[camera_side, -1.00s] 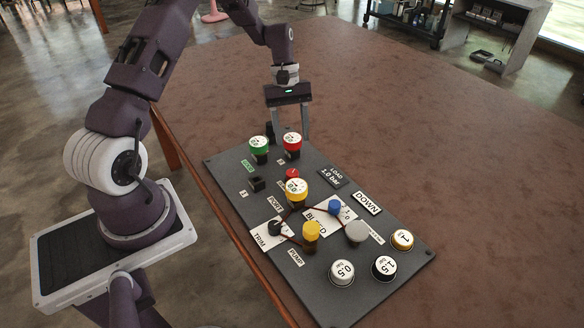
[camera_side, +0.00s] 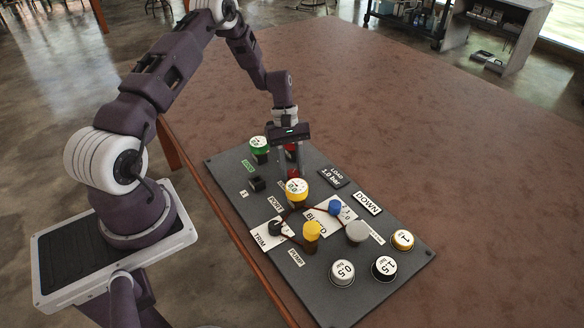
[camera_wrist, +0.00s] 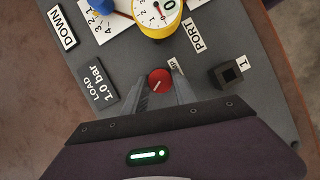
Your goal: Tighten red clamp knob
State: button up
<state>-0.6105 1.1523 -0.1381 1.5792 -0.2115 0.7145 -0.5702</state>
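The red clamp knob (camera_wrist: 159,79) is a small round knob with a pale pointer line, on the dark grey panel (camera_side: 323,263). In the wrist view it sits between the tips of my gripper (camera_wrist: 162,77), with one finger on each side and very little gap. In the side view my gripper (camera_side: 289,172) points down at the panel with its fingers around the knob's place, and they partly hide the knob. I cannot tell whether the fingers press on it.
A green-rimmed gauge (camera_side: 259,143) stands close left of my gripper, and the red gauge is mostly hidden behind the fingers. A yellow gauge (camera_side: 297,187) stands just in front. A black square post (camera_wrist: 229,74), a blue knob (camera_side: 334,207) and round weights (camera_side: 384,267) are nearby. The brown table (camera_side: 450,130) is clear to the right.

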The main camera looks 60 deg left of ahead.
grip_shut()
jog(key=shift+w+d+m+g+y, duration=0.15)
jog(key=shift+m+g, duration=0.35)
jog(key=shift+m, duration=0.9)
jog(key=shift+s+a+m+g+y, duration=0.1)
jog(key=shift+m+g+y, duration=0.3)
jog(key=shift+m, duration=1)
jog(key=o, duration=0.6)
grip_release()
jog(key=v, duration=0.7)
jog(key=shift+w, duration=0.15)
